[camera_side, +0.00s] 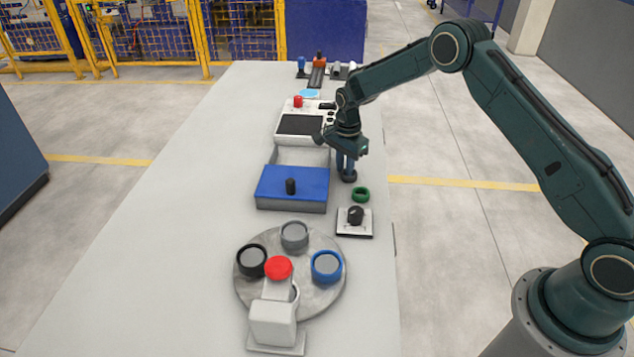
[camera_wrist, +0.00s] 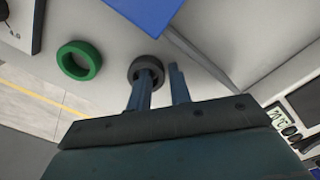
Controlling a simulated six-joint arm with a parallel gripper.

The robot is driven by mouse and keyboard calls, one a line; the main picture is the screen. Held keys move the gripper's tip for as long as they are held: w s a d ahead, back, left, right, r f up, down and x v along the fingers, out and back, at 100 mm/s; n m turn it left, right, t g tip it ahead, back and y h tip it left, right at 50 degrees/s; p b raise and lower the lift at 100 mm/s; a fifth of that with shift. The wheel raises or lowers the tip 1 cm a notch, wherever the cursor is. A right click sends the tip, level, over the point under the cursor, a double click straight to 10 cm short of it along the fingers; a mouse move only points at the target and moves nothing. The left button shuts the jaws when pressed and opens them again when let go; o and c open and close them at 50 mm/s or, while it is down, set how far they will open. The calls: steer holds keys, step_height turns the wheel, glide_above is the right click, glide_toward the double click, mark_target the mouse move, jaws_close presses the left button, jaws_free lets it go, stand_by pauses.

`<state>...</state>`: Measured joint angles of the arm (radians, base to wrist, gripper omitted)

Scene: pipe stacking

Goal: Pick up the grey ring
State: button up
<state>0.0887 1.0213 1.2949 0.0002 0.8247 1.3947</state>
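A grey ring (camera_side: 294,236) sits on the round turntable (camera_side: 322,296), at its far side. My gripper (camera_side: 347,168) is well away from it, pointing down near the right edge of the table. A small dark grey ring (camera_side: 347,177) lies right below my gripper's fingers. In the wrist view my gripper (camera_wrist: 162,84) has its two fingers apart. The left finger overlaps the dark grey ring (camera_wrist: 146,66); I cannot tell whether it touches it. The grey ring on the turntable is not in the wrist view.
A green ring (camera_side: 361,194) lies beside the dark one. A black ring (camera_side: 252,260) and a blue ring (camera_side: 326,267) sit on the turntable, near a red-topped fixture (camera_side: 272,323). A blue box (camera_side: 292,188) and a black-knobbed plate (camera_side: 355,221) stand nearby. The table's left side is clear.

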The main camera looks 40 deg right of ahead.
mark_target(344, 170)
jaws_close()
steer(key=shift+r, duration=0.1)
step_height(344, 170, up, 20)
stand_by(0.7)
stand_by(0.5)
